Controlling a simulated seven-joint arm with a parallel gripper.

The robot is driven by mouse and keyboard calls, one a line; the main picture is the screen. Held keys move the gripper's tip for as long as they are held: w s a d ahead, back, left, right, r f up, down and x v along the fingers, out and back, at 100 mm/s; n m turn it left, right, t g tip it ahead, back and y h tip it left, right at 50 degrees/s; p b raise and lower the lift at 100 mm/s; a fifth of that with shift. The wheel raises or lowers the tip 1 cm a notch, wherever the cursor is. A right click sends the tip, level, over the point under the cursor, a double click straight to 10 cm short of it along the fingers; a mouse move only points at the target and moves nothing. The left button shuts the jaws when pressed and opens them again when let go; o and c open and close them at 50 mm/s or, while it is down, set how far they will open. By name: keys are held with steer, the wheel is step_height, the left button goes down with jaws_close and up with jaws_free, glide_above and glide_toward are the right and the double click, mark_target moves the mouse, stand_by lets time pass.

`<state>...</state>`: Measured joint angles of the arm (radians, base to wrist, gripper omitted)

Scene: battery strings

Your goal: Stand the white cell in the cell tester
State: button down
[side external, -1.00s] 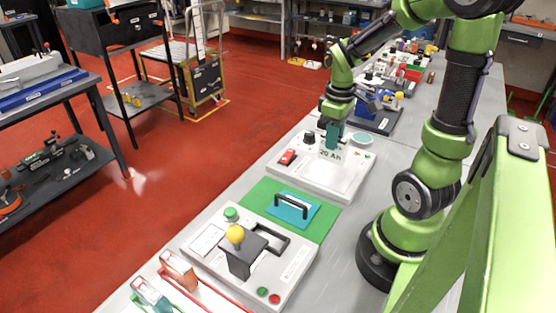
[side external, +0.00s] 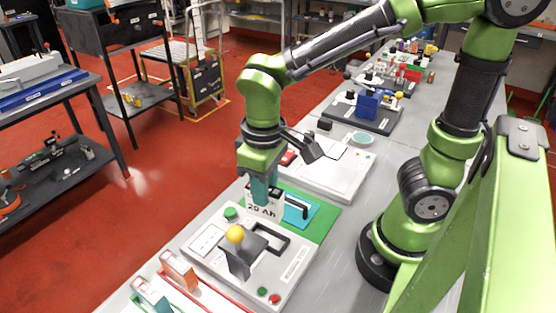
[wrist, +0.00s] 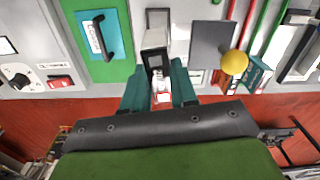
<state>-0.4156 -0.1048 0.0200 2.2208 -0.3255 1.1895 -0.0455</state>
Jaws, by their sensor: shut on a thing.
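My gripper (side external: 264,190) is shut on the white cell (side external: 262,207), a flat block marked "20 Ah". The cell hangs upright below the teal fingers, by the near device's back edge and the green mat. In the wrist view, the cell (wrist: 157,45) shows between the fingers of my gripper (wrist: 160,90). The near light-grey device (side external: 210,262), which looks like the cell tester, has a yellow-knobbed lever (side external: 236,234), a dark upright plate, a black frame (side external: 272,240) and green and red buttons. Whether the cell touches anything is unclear.
A teal plate with a black handle (side external: 298,208) lies on the green mat (side external: 325,222), right of the cell. Another light-grey device (side external: 340,178) stands behind. Orange and teal-labelled blocks (side external: 180,268) stand at the front left. The yellow knob (wrist: 233,62) is close right in the wrist view.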

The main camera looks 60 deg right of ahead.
mark_target(267, 218)
steer(key=shift+d+m, duration=0.1)
steer(key=shift+m, duration=0.8)
steer(key=shift+s, duration=0.1)
steer(key=shift+f, duration=4.25)
steer(key=shift+f, duration=0.2)
steer(key=c, duration=0.8)
jaws_free()
step_height(267, 218, up, 17)
steer(key=shift+f, duration=0.1)
